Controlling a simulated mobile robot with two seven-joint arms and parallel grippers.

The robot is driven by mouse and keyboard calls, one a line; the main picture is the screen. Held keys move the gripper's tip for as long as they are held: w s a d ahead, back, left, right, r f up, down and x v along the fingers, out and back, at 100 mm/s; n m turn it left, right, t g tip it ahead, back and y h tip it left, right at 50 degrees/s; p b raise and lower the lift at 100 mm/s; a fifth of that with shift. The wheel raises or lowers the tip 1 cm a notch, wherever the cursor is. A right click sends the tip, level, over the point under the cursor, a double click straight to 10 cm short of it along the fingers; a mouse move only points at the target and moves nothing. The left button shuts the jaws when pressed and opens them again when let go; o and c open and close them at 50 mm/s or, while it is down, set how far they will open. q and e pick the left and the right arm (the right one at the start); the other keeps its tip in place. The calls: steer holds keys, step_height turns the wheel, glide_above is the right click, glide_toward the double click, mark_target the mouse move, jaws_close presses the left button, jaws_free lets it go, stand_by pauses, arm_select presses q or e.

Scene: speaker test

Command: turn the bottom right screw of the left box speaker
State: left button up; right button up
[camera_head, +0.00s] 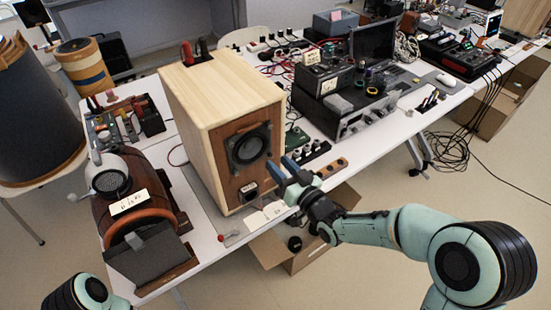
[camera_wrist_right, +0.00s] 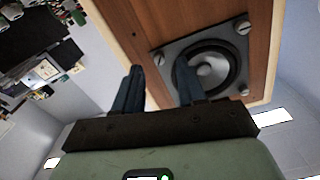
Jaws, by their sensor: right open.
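The wooden box speaker (camera_head: 222,108) stands upright on the table, with a dark round driver (camera_head: 249,147) in its brown front. In the right wrist view the driver (camera_wrist_right: 207,68) sits in a square grey plate with screw heads at its corners, such as one screw (camera_wrist_right: 242,28) and another screw (camera_wrist_right: 158,57). My right gripper (camera_head: 282,172) is open and empty just in front of the speaker's lower right front. In the wrist view its blue fingers (camera_wrist_right: 159,88) overlap the speaker front; contact is not clear. My left gripper is out of view.
A rounded reddish-brown case (camera_head: 146,200) stands left of the speaker. Black electronic units (camera_head: 343,110) and a strip of knobs (camera_head: 312,152) lie to its right. An open cardboard box (camera_head: 312,250) is below the table edge. Floor in front is partly free.

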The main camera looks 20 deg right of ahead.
mark_target(270, 155)
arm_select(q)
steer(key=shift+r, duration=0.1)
arm_select(e)
steer(key=shift+x, duration=1.4)
jaws_close()
arm_select(q)
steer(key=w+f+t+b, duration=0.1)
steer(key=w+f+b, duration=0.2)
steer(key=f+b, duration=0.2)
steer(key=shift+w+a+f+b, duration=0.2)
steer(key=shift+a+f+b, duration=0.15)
steer(key=shift+b, duration=0.25)
arm_select(e)
steer(key=shift+d+f+m, duration=0.1)
steer(key=shift+f+m, duration=0.05)
steer(key=shift+m, duration=5.25)
